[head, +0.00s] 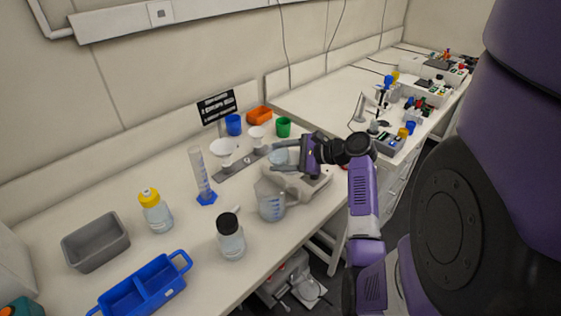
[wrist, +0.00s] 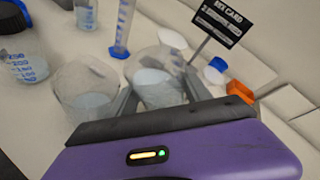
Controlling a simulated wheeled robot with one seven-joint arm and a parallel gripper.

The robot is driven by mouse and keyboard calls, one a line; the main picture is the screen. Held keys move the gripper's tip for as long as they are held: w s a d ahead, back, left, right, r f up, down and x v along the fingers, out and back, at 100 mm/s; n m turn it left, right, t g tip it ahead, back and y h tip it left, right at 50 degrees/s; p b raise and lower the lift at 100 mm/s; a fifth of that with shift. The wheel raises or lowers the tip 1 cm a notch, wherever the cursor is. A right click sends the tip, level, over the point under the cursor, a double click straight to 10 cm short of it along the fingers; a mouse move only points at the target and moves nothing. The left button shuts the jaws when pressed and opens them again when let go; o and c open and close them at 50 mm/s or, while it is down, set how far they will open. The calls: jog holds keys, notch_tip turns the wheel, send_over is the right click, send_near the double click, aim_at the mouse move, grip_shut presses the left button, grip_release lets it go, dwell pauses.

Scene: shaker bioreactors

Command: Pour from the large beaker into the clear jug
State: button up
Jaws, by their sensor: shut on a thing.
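The large beaker (wrist: 159,82) is clear glass with pale liquid in it and stands between the two fingers of my gripper (wrist: 160,95) in the wrist view. In the head view my gripper (head: 277,156) reaches in from the right and is shut on the beaker (head: 281,158), which is partly hidden by the fingers. The clear jug (head: 271,204), with blue marks, stands on the bench nearer the front, left of my arm. In the wrist view the jug (wrist: 86,98) is just left of the beaker, apart from the left finger or nearly touching it; it holds some pale liquid.
A measuring cylinder (head: 202,175), a black-capped bottle (head: 230,237) and a yellow-capped bottle (head: 155,211) stand left of the jug. A grey device (head: 300,187) sits under my gripper.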

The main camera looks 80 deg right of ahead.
aim_at(269, 150)
jog(key=shift+a+r+n+h+b, duration=0.25)
jog(key=shift+a+r+b, duration=0.15)
jog(key=shift+r, duration=0.25)
jog(key=shift+a+r+n+h+b, duration=0.15)
jog(key=shift+a+r+n+b, duration=0.1)
jog(key=shift+a+r, duration=0.25)
jog(key=shift+r+n+t+h, duration=0.2)
jog(key=shift+n+t+h, duration=0.15)
jog(key=shift+n, duration=0.25)
jog(key=shift+a+r+n+h+b, duration=0.1)
jog(key=shift+r+n+h+b, duration=0.25)
jog(key=shift+n+h+b, duration=0.75)
jog(key=shift+a+r+n+t+h+b, duration=0.15)
jog(key=shift+a+n+t+h+b, duration=0.2)
jog(key=shift+n+b, duration=0.8)
jog(key=shift+a+r+n+t+h+b, duration=0.25)
jog(key=shift+n+b, duration=0.5)
jog(key=shift+b, duration=0.8)
jog(key=shift+a+r+n+t+h+b, duration=0.3)
jog(key=shift+n+b, duration=0.5)
jog(key=shift+b, duration=0.45)
dwell(1.2)
